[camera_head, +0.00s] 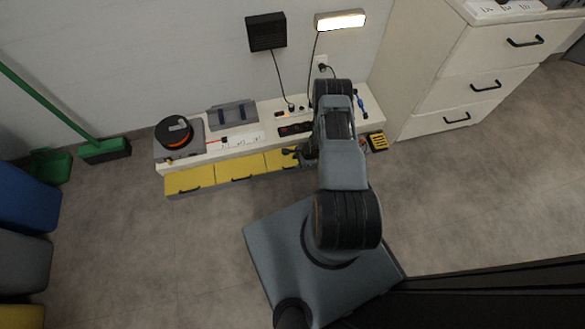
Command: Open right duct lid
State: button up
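A low white bench (225,155) stands against the wall. Its front has several yellow panels in a row with dark handles: a left one (188,181), a middle one (238,168) and a right one (279,159). No part is clearly marked as a duct lid; the right yellow panel may be it, but I cannot tell. My gripper (292,152) is small and dark at the right panel's upper edge. Whether it touches the panel, and whether its fingers are open, cannot be made out. My arm hides the bench's right part.
A black round device (174,131), a grey holder (231,115) and a black power strip (294,129) are on the bench. A white drawer cabinet (470,70) stands to the right. The floor in front is clear.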

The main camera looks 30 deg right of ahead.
aim_at(293, 166)
jog(key=shift+b+x, duration=1.05)
jog(key=shift+x, duration=2)
grip_shut()
